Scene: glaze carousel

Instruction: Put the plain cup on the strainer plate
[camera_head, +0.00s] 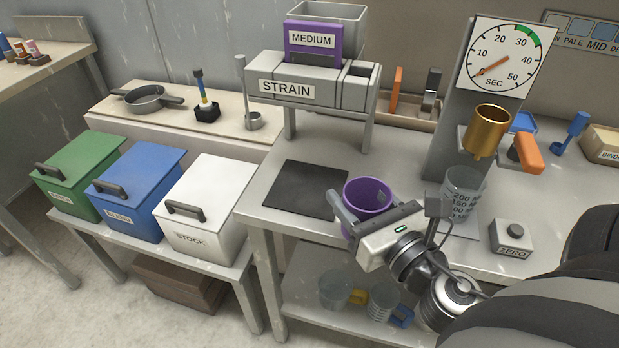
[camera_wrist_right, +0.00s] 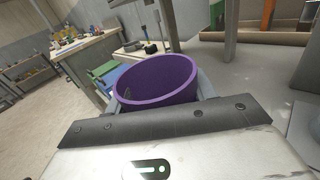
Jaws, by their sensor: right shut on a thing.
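A purple cup (camera_head: 367,191) with no markings that I can see is held at the front edge of the steel table. My right gripper (camera_head: 376,208) is shut on it, with the fingers on either side of its wall. In the right wrist view the purple cup (camera_wrist_right: 158,82) shows its open rim; its base is hidden. I cannot tell whether it touches the table. A dark square plate (camera_head: 305,188) lies bare on the table, left of the cup and in front of the grey STRAIN stand (camera_head: 330,92). My left gripper is not in view.
A clear graduated cup (camera_head: 461,195) stands under a brass funnel (camera_head: 487,130), right of my gripper. A ZERO button box (camera_head: 511,238) is at right. Green, blue and white lidded bins (camera_head: 203,215) stand left. Clear cups (camera_head: 337,288) are on the lower shelf.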

